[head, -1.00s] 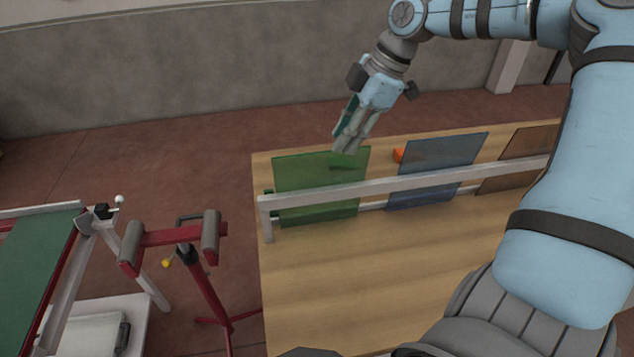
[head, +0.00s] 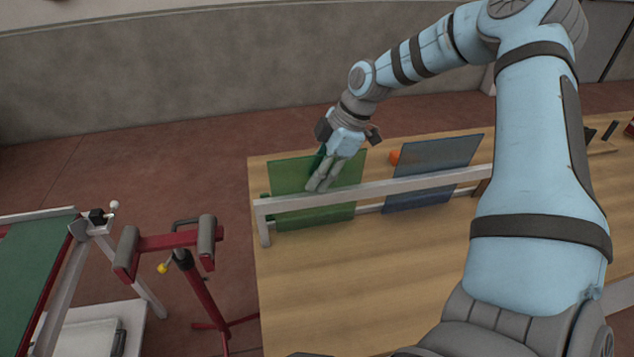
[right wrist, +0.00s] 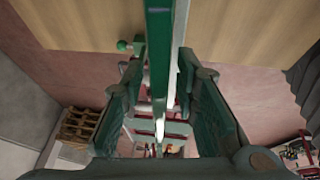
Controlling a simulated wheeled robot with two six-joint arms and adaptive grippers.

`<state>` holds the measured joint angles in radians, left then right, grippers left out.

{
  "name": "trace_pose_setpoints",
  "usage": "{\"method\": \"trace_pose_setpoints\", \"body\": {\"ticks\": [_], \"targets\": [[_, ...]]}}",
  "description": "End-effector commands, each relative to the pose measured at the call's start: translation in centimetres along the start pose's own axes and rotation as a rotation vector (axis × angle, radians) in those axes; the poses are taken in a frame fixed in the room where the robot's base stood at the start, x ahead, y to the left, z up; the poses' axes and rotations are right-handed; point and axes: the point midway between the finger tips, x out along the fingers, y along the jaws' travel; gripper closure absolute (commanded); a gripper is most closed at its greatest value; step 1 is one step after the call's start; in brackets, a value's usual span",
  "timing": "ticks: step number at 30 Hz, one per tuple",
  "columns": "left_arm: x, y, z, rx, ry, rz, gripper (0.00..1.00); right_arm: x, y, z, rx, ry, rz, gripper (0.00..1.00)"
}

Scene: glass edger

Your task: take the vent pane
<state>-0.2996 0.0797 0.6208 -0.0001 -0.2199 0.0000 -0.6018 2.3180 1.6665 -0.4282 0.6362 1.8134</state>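A green glass pane (head: 290,180) stands upright in the rack at the left end of the wooden table. A blue-grey pane (head: 430,165) stands to its right in the same rack. I cannot tell by any label which is the vent pane. My right gripper (head: 320,184) is at the upper part of the green pane, pointing down. In the right wrist view its fingers (right wrist: 160,72) are spread, with the green pane's edge (right wrist: 158,45) between them and gaps visible on both sides. My left gripper is not in view.
The rack's pale rail (head: 385,191) runs in front of the panes. An orange item (head: 394,158) lies behind them. A red roller stand (head: 200,290) and a green-topped machine (head: 30,265) stand left of the table (head: 330,290). The table front is clear.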

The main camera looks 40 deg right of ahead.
Motion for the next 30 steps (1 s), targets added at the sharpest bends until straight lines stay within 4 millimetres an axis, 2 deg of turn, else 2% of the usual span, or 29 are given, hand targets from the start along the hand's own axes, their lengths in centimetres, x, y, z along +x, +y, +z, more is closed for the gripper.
{"method": "trace_pose_setpoints", "body": {"ticks": [14,15,20,30], "targets": [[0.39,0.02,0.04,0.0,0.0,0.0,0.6,0.35,-0.05,0.16,0.0,0.0,0.0,0.72],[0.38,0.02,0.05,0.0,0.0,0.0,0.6,0.35,-0.05,0.16,0.0,0.0,0.0,0.74],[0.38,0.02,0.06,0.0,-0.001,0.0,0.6,0.35,-0.05,0.16,0.0,0.0,0.0,1.0],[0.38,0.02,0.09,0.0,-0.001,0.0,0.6,0.31,-0.01,0.12,0.001,0.001,0.001,1.0]]}}
